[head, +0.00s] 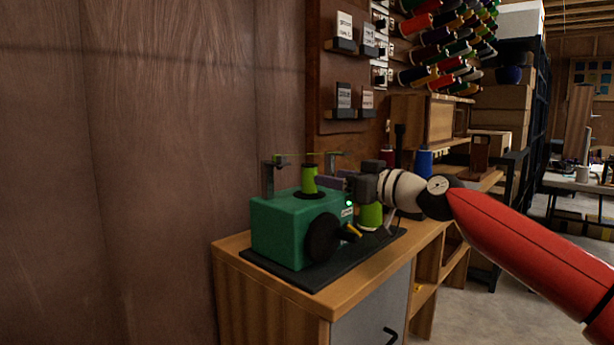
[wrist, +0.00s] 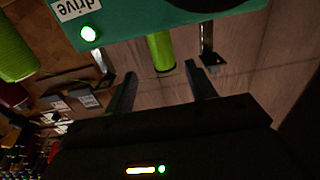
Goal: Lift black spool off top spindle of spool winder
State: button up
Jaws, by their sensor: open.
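The spool winder (head: 285,232) is a teal-green box on a black base plate. A lime-green spool (head: 310,179) stands upright on its top, above a dark round flange; I see no clearly black spool there. My gripper (head: 326,182) reaches in from the right at about the spool's height, its fingers pointing left toward it. In the wrist view, which looks upside down, the open fingers (wrist: 162,82) are empty, and the lime-green spool (wrist: 160,52) shows between and beyond their tips. Whether they touch it, I cannot tell. The spool's far side is hidden.
A second lime-green spool (head: 370,216) stands right of the winder, below my gripper. A black wheel (head: 322,237) with a yellow handle is on the winder's front. Thin posts with a thread (head: 305,154) rise behind the spool. A blue spool (head: 424,162) stands farther back.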

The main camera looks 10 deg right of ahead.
aim_at(316, 173)
jog(key=x, duration=0.2)
jog(key=p+x, duration=0.1)
jog(key=x, duration=0.3)
jog(key=shift+a+r+p, duration=0.3)
jog(key=shift+a, duration=0.1)
jog(key=shift+w+a, duration=0.2)
jog(key=shift+w, duration=0.2)
jog(key=shift+f, duration=0.1)
jog(key=c, duration=1)
jog(key=shift+r+p, duration=0.8)
jog(key=shift+r, duration=4.25)
